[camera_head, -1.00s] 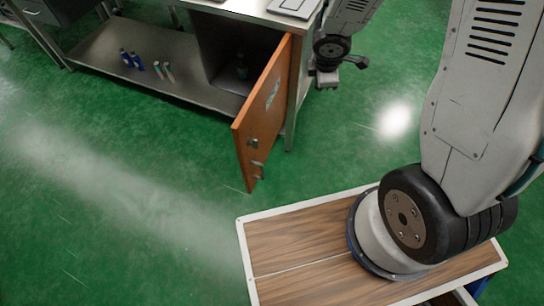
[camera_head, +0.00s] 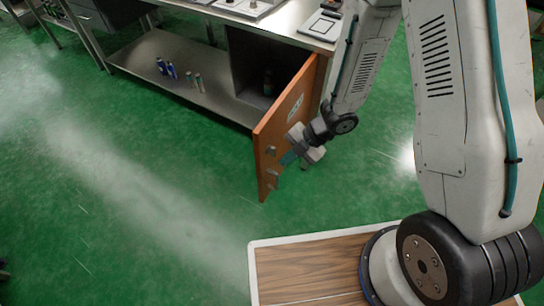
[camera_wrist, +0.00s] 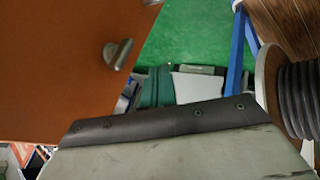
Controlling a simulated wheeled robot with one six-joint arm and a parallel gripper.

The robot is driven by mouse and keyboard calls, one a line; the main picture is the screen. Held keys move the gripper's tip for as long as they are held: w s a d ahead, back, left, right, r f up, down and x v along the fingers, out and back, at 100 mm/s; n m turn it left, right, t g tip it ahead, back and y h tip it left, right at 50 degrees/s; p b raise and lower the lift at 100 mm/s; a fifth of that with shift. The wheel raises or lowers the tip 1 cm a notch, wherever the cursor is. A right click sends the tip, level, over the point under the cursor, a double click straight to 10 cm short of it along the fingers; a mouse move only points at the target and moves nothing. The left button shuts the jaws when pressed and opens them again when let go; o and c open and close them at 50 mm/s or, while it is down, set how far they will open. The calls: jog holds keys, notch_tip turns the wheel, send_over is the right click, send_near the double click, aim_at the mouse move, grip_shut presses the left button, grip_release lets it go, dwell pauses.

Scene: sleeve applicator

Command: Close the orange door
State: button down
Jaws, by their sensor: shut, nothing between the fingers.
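The orange door (camera_head: 283,122) stands open, swung out from the right end of the metal cabinet toward me. Its visible face carries a label and small metal fittings near its free edge. In the wrist view the orange door (camera_wrist: 60,60) fills the left side, with a metal handle (camera_wrist: 118,53) on it. My gripper (camera_head: 289,158) is shut and empty, in front of the door's visible face near the free edge. I cannot tell whether it touches the door. In the wrist view the gripper body hides part of the door's lower area.
The cabinet's open shelf (camera_head: 140,58) holds several small blue and pale cans (camera_head: 167,69). A dark bottle (camera_head: 267,82) stands inside the compartment behind the door. The green floor (camera_head: 150,190) left of the door is clear.

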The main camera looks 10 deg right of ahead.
jog(key=shift+w+a+f, duration=0.3)
jog(key=shift+w+a, duration=0.1)
jog(key=shift+a, duration=0.4)
jog(key=shift+w+a+f, duration=0.3)
jog(key=shift+w+a, duration=0.05)
jog(key=shift+a, duration=0.45)
jog(key=shift+w+a+f, duration=0.3)
jog(key=shift+w+a, duration=0.1)
jog(key=shift+a, duration=0.4)
